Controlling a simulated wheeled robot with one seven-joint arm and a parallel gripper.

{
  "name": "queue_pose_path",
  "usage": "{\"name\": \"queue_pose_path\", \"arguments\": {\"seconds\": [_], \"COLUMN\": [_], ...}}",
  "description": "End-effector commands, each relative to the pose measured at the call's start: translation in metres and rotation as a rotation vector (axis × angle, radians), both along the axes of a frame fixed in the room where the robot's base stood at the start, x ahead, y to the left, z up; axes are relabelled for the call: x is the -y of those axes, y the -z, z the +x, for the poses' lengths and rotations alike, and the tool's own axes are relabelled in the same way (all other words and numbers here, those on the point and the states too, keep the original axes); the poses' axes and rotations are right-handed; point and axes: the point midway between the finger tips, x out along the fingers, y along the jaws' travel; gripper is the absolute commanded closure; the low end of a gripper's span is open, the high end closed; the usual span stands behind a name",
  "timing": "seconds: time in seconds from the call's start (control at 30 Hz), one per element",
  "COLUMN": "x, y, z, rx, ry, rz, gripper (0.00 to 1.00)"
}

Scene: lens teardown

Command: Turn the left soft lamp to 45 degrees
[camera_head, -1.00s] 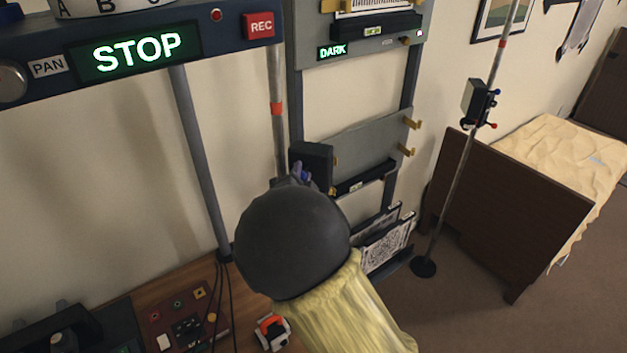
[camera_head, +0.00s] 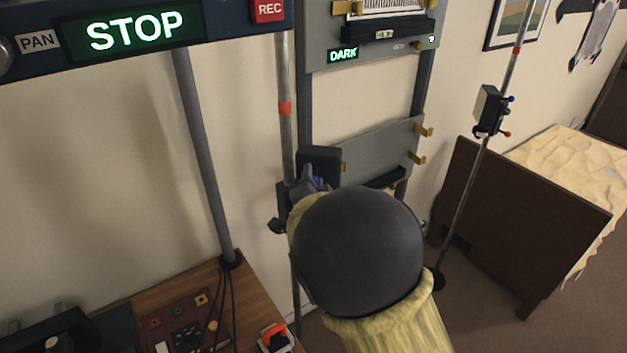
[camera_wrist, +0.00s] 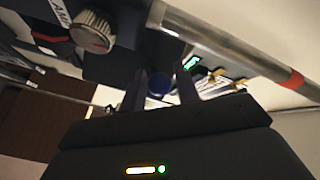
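The left soft lamp (camera_head: 319,165) is a dark box on the left pole (camera_head: 284,80), which has a red band. In the head view it is just beyond my gripper (camera_head: 312,182), which my own wrist partly covers. In the wrist view the fingers of my gripper (camera_wrist: 160,90) are dark and spread apart. A round blue knob (camera_wrist: 158,83) shows in the gap between them; I cannot tell whether they touch it. A dark housing with a ridged grey dial (camera_wrist: 92,32) is at upper left. The lamp's angle marks cannot be read.
A second lamp (camera_head: 488,108) with blue and red knobs is on a slanting pole at the right. A grey rack (camera_head: 372,155) with brass hooks stands close behind the left lamp. A desk (camera_head: 250,300) is below left, a bed (camera_head: 570,165) at right.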

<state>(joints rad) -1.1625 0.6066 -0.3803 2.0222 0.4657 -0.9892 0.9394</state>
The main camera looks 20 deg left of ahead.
Motion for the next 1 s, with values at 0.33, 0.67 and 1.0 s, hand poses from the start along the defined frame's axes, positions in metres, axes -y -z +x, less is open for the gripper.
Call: {"name": "queue_pose_path", "arguments": {"seconds": [0.33,0.67,1.0], "x": [0.011,0.038,0.066], "y": [0.002,0.003,0.002], "z": [-0.023,-0.078,-0.137], "rx": [-0.001,-0.002,0.000], "ry": [0.000,-0.001,-0.002], "rz": [0.003,0.002,0.002], "gripper": [0.69,0.69,0.69]}}
